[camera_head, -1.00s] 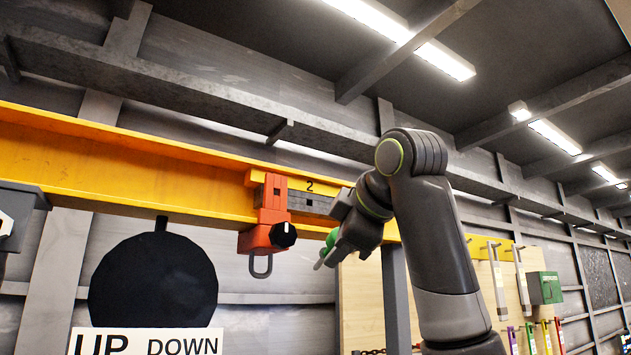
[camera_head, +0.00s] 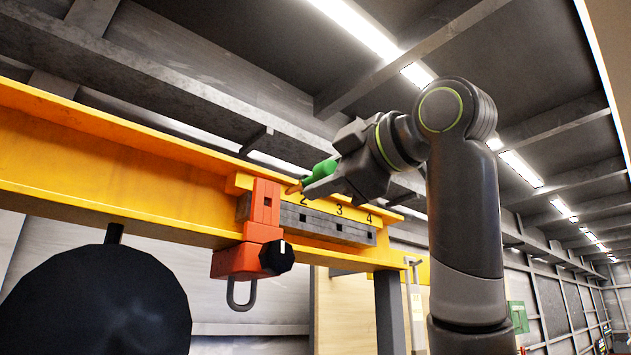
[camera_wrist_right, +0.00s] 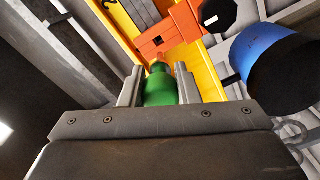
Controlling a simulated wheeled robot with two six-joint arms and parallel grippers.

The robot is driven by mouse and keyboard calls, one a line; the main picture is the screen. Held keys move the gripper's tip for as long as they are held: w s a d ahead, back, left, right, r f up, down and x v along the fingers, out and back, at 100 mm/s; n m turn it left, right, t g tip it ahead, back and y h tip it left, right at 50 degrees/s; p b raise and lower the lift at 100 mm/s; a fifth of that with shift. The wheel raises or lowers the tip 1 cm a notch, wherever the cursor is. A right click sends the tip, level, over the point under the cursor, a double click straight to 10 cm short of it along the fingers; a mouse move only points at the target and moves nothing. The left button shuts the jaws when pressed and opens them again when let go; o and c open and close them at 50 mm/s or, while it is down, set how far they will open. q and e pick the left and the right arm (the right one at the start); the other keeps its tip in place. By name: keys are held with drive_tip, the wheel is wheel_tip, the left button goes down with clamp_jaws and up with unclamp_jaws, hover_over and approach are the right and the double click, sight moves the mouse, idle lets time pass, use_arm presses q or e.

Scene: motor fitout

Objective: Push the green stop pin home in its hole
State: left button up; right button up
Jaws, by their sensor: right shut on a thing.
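The green stop pin (camera_head: 320,171) is held in my right gripper (camera_head: 325,178), its brassy tip pointing left toward the red trolley (camera_head: 262,225). The grey bar (camera_head: 345,228) beside the trolley has numbers 2, 3, 4 and small square holes. In the right wrist view the pin's green body (camera_wrist_right: 160,88) sits between both fingers, and the trolley (camera_wrist_right: 168,38) with a small dark hole lies beyond its tip. My left gripper is out of view.
The yellow beam (camera_head: 100,160) runs across, carrying the trolley. A black knob (camera_head: 277,258) and a hook loop (camera_head: 241,295) are on the trolley's lower part. A large dark round object (camera_head: 95,305) stands lower left. A blue and black cylinder (camera_wrist_right: 270,65) is at right in the wrist view.

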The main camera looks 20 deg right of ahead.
drive_tip(key=shift+v, duration=1.05)
drive_tip(key=p+x, duration=0.1)
drive_tip(key=x, duration=0.3)
drive_tip(key=shift+w+d+r, duration=0.1)
drive_tip(key=shift+w, duration=0.3)
drive_tip(key=shift+w+a+p, duration=0.25)
drive_tip(key=shift+w+p, duration=0.2)
drive_tip(key=shift+p, duration=0.05)
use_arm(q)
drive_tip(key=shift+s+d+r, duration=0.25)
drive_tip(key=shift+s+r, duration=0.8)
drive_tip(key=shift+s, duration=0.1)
use_arm(e)
drive_tip(key=shift+w+a, duration=0.2)
drive_tip(key=shift+w, duration=0.25)
drive_tip(key=shift+s, duration=0.1)
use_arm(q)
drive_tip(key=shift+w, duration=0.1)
use_arm(e)
drive_tip(key=shift+w, duration=0.3)
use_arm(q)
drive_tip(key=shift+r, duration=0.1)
use_arm(e)
drive_tip(key=shift+w+a, duration=0.2)
drive_tip(key=shift+w, duration=0.15)
